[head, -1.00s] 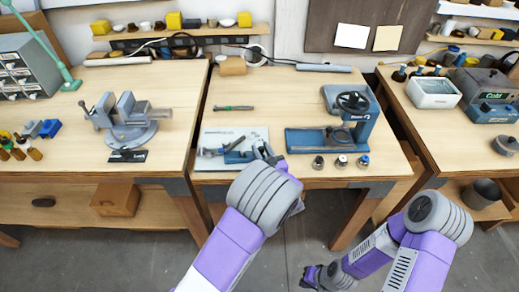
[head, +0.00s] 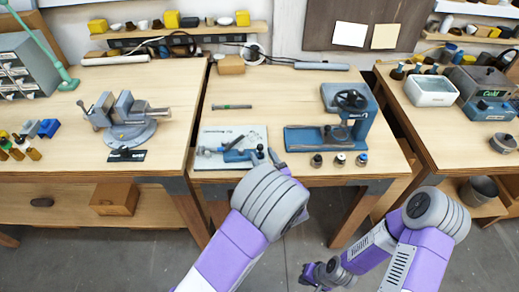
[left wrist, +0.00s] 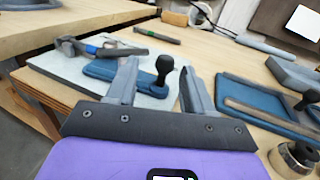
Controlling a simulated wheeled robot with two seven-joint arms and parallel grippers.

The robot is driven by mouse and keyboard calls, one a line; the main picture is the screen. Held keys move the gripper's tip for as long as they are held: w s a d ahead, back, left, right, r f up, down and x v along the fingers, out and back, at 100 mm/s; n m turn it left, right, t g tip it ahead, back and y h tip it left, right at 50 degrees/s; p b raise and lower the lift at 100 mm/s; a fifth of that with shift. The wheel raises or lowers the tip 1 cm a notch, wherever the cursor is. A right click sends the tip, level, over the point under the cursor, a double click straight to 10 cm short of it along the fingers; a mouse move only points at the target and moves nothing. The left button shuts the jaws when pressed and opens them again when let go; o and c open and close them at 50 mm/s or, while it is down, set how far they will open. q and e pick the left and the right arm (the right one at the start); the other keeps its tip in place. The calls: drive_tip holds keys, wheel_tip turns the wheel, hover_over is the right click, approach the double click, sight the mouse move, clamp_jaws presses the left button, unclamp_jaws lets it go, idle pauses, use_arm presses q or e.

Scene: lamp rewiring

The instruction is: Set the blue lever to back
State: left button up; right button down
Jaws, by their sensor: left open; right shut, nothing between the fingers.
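A pale plate (head: 256,134) lies at the front left of the middle table. On it is a blue lever-like part (head: 240,155); in the left wrist view it is a flat blue body (left wrist: 112,72) with a black knob (left wrist: 163,66) standing up at its right end. My left gripper (head: 273,156) is open at the plate's right front edge. In the left wrist view its fingers (left wrist: 158,70) appear on either side of the knob, apart from it; the depth gap is unclear. My right gripper (head: 307,272) is shut and empty, low in front of the tables.
A grey tool with a blue band (left wrist: 90,47) lies beside the blue part. A blue press (head: 345,120) stands right of the plate, with several small pots (head: 340,159) before it. A green-handled screwdriver (head: 232,106) lies behind. A vise (head: 125,118) stands on the left table.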

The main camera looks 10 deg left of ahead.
use_arm(q)
drive_tip(key=shift+v, duration=1.95)
drive_tip(key=shift+c, duration=0.3)
